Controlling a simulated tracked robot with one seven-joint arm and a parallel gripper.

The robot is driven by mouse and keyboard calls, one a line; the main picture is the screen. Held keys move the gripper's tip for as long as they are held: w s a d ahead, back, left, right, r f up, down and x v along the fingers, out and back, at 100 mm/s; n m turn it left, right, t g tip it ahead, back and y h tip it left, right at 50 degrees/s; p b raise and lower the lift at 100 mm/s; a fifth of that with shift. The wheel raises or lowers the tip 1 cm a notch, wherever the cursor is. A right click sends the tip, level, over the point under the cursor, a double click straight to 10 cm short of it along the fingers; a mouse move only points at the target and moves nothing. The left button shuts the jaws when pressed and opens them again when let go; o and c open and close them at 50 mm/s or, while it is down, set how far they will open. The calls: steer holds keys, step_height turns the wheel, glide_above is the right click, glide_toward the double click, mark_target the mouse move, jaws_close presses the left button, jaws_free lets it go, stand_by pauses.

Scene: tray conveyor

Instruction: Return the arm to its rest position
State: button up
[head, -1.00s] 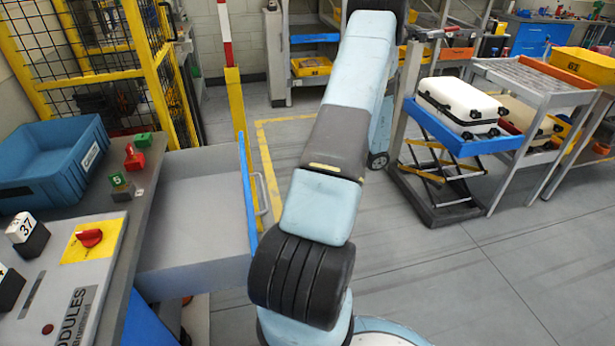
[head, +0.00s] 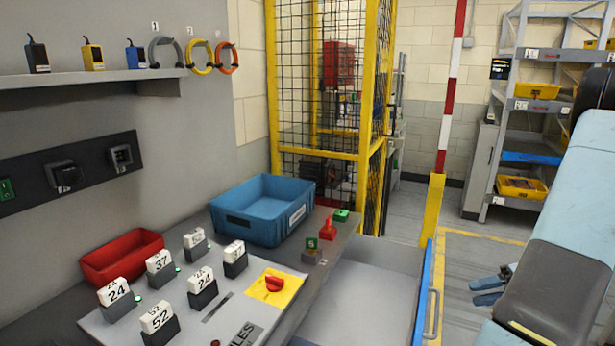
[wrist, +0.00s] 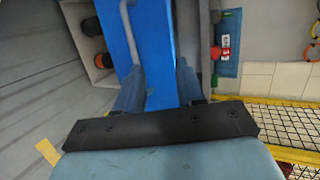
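My arm runs down the right side of the head view, with its upper part cut off by the frame edge. My gripper (head: 478,290) shows beside it, with light-blue fingers pointing left toward the open drawer. In the wrist view my gripper (wrist: 160,78) has its two fingers apart with nothing held between them. Behind the fingers is the blue drawer front (wrist: 158,30) with its grey handle (wrist: 126,28). In the head view the drawer's handle (head: 434,312) is left of the gripper, apart from it.
The grey drawer (head: 365,295) stands pulled out from the counter. A blue bin (head: 262,225), a red bin (head: 122,262) and several numbered modules (head: 160,320) are on the counter. A yellow mesh cage (head: 365,120) and a shelf rack (head: 505,120) stand behind. Floor is clear around the gripper.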

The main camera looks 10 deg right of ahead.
steer(key=a+r+n+g+h, duration=0.3)
steer(key=a+r+g+h, duration=0.3)
steer(key=a+r, duration=1.05)
steer(key=s+a+r+n+t+h, duration=0.2)
steer(key=s+a+r+t+h, duration=0.4)
steer(key=s+a+r, duration=0.3)
steer(key=shift+a+r+t+h, duration=0.4)
steer(key=shift+a+r, duration=0.6)
steer(key=shift+a, duration=0.8)
steer(key=shift+s, duration=0.15)
